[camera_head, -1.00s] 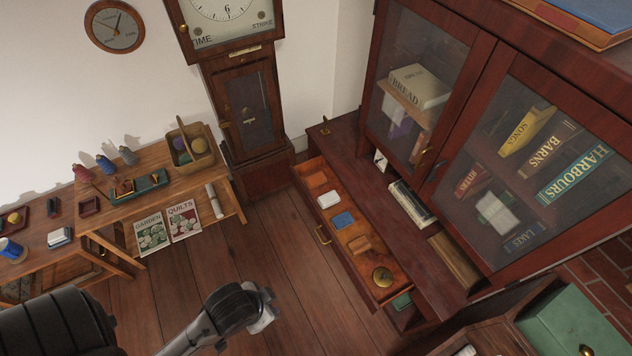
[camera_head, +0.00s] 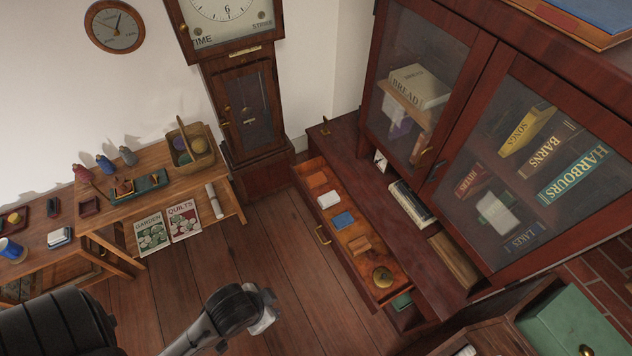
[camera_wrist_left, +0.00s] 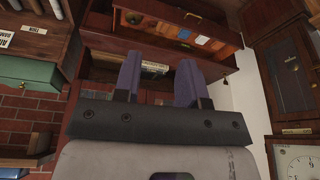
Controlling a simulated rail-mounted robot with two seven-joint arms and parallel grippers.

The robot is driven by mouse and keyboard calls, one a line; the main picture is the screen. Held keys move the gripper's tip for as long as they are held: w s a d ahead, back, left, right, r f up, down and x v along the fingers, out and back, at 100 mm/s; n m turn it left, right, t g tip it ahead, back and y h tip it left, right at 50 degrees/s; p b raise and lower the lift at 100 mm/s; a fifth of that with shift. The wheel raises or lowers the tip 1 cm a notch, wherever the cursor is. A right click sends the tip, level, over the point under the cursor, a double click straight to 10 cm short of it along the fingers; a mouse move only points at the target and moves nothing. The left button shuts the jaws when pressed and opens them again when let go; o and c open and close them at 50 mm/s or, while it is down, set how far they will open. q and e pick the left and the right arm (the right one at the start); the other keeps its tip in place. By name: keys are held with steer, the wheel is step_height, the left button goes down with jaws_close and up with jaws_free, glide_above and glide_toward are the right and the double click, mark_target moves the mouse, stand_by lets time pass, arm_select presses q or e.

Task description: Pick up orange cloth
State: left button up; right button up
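An open drawer (camera_head: 313,221) of the dark red cabinet holds folded pieces in a row. An orange folded cloth (camera_head: 316,180) lies at its far end. Near the other end lies a browner orange piece (camera_head: 359,245). White (camera_head: 329,200) and blue (camera_head: 343,220) folded pieces lie between them. My left gripper (camera_wrist_left: 158,82) is open and empty in the left wrist view, its fingers wide apart. In the head view my left arm's end is low in the middle, left of the drawer and apart from it. My right gripper is not clearly visible.
A round brass object (camera_head: 382,277) sits at the drawer's near end. Glass cabinet doors (camera_head: 415,75) rise above the counter, which bears books (camera_head: 411,204). A tall clock (camera_head: 245,110) and a wooden side table (camera_head: 170,187) stand left. The floor (camera_head: 250,245) between is clear.

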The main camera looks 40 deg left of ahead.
arm_select(q)
steer(key=o, duration=0.6)
steer(key=shift+a, duration=0.2)
steer(key=shift+c, duration=0.2)
steer(key=o, duration=0.6)
steer(key=shift+d, duration=0.1)
steer(key=shift+d, duration=0.1)
steer(key=shift+w, duration=0.1)
